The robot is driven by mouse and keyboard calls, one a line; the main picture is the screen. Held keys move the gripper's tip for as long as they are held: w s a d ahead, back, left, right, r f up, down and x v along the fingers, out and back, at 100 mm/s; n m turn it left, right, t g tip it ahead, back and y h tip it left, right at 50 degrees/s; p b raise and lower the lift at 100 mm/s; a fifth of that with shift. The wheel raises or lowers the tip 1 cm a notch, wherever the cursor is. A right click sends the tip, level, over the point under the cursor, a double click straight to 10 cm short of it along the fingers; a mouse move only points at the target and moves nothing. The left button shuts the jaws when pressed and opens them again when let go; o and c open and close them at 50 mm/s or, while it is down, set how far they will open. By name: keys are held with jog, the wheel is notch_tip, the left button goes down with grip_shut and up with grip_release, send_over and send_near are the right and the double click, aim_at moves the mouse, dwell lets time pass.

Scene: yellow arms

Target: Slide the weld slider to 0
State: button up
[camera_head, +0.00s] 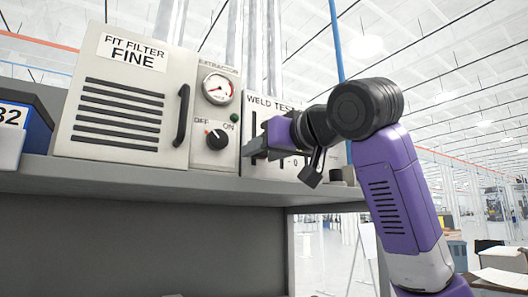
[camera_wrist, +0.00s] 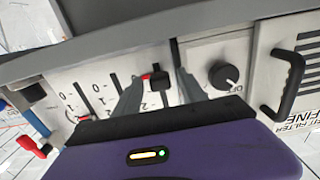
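The weld test panel (camera_head: 256,112) stands on the shelf, partly hidden behind my gripper (camera_head: 256,150) in the head view. In the wrist view the panel (camera_wrist: 62,78) appears turned over, with vertical slots and printed scale numbers. A black slider knob (camera_wrist: 160,84) with a red mark beside it lies between the two grey fingers of my gripper (camera_wrist: 160,78). The fingers are apart, with narrow gaps visible beside the knob. Whether they touch it lower down cannot be told. Which slider is the weld one is not readable.
The extractor box (camera_head: 120,105) stands left of the panel, with a black handle (camera_head: 182,115), a gauge (camera_head: 218,88) and an OFF/ON knob (camera_head: 217,139). This knob (camera_wrist: 223,75) is close beside my right-hand finger in the wrist view. The grey shelf edge (camera_head: 150,183) runs below.

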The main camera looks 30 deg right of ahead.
jog(key=s+b, duration=0.2)
jog(key=s, duration=0.5)
jog(key=shift+s+b, duration=0.3)
jog(key=shift+s, duration=0.1)
